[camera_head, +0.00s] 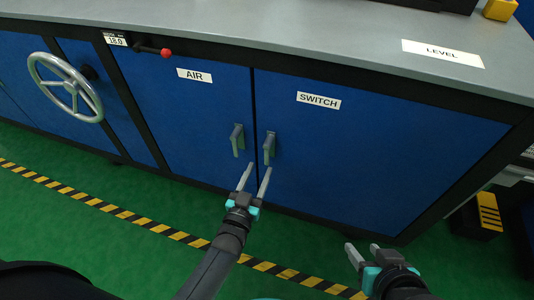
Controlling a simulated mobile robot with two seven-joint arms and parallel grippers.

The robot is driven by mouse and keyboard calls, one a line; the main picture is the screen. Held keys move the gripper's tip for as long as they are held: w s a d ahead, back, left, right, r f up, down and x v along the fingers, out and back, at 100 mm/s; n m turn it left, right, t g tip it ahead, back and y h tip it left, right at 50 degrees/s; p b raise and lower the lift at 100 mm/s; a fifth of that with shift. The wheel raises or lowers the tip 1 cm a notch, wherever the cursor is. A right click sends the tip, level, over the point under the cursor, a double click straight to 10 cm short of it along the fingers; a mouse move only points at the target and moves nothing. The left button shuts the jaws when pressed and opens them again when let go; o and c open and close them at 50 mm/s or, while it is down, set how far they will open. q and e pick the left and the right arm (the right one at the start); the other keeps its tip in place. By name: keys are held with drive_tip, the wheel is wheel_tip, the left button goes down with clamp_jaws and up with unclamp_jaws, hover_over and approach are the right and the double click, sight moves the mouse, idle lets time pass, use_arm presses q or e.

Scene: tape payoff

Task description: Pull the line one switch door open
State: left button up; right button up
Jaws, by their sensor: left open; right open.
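The blue switch door (345,150) is shut, with a white SWITCH label (318,100) near its top. Its grey upright handle (269,148) is at the door's left edge. The blue AIR door (185,112) beside it is also shut and has its own grey handle (237,139). My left gripper (257,174) is open and empty; its fingertips appear just below the two handles, the right finger close under the switch handle. I cannot tell if it touches. My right gripper (361,250) is open and empty, low and to the right, below the cabinet.
A silver handwheel (66,87) and a red-knobbed lever (165,52) are on the cabinet front at left. The grey countertop (300,35) carries a LEVEL label (442,53). A yellow-and-black block (489,213) stands at right. Striped tape (150,224) crosses the green floor.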

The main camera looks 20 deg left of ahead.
sight(266, 154)
use_arm(q)
drive_tip(key=shift+w+b, duration=0.3)
drive_tip(key=shift+w, duration=0.5)
drive_tip(key=shift+w+d+b, duration=0.1)
drive_tip(key=shift+w+b, duration=0.45)
drive_tip(key=shift+w, duration=0.75)
drive_tip(key=shift+w+f+b, duration=0.1)
drive_tip(key=shift+w+b, duration=0.45)
drive_tip(key=shift+w, duration=1.25)
use_arm(e)
drive_tip(key=w+a+r+t+y, duration=0.1)
drive_tip(key=w+a+t+y, duration=0.1)
drive_tip(key=a+t, duration=0.3)
drive_tip(key=shift+w+a+r+t+y, duration=0.25)
drive_tip(key=shift+a+r+t+y, duration=0.15)
drive_tip(key=shift+a+y, duration=0.25)
use_arm(q)
clamp_jaws()
